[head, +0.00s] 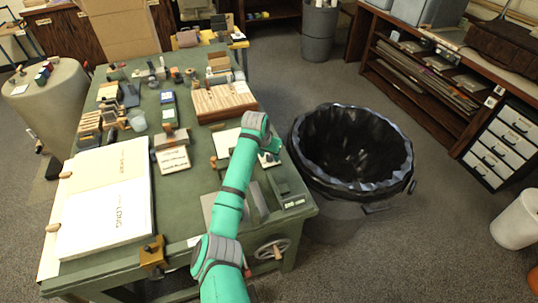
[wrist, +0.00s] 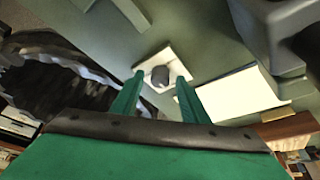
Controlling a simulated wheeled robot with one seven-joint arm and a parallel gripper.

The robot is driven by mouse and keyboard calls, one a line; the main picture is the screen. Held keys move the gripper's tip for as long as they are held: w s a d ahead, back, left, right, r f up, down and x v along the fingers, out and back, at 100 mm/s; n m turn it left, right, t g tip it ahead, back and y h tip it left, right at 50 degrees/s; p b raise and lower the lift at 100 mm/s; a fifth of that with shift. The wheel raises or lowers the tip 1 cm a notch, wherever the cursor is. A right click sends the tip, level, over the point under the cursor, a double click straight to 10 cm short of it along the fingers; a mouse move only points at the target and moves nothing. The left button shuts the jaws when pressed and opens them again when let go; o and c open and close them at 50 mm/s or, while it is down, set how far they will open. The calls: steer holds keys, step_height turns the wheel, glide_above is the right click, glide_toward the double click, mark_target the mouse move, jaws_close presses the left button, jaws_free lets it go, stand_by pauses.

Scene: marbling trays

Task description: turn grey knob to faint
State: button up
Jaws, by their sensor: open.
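The grey knob (wrist: 160,75) is a short round piece on a square white plate (wrist: 177,55) on the green table. My gripper (wrist: 160,79) is open, with one green finger on each side of the knob in the wrist view. The fingertips overlap the plate's near edge in the picture; I cannot tell whether they touch the knob. No setting marks can be read on the plate.
A large bin with a black liner (head: 350,150) stands right beside the table edge. A white sheet (wrist: 238,94) and a dark grey block (wrist: 275,30) lie near the knob.

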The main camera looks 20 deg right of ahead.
jaws_close()
stand_by(0.3)
steer(key=shift+s+d+n+t, duration=0.1)
steer(key=shift+d+n+t, duration=0.15)
steer(key=shift+n, duration=0.75)
steer(key=n+t+y, duration=0.1)
steer(key=n+y, duration=0.1)
steer(key=n, duration=0.2)
steer(key=shift+d, duration=0.1)
steer(key=n+y, duration=0.2)
steer(key=n, duration=0.3)
steer(key=shift+d+n, duration=0.1)
steer(key=shift+n, duration=0.3)
steer(key=shift+r, duration=0.1)
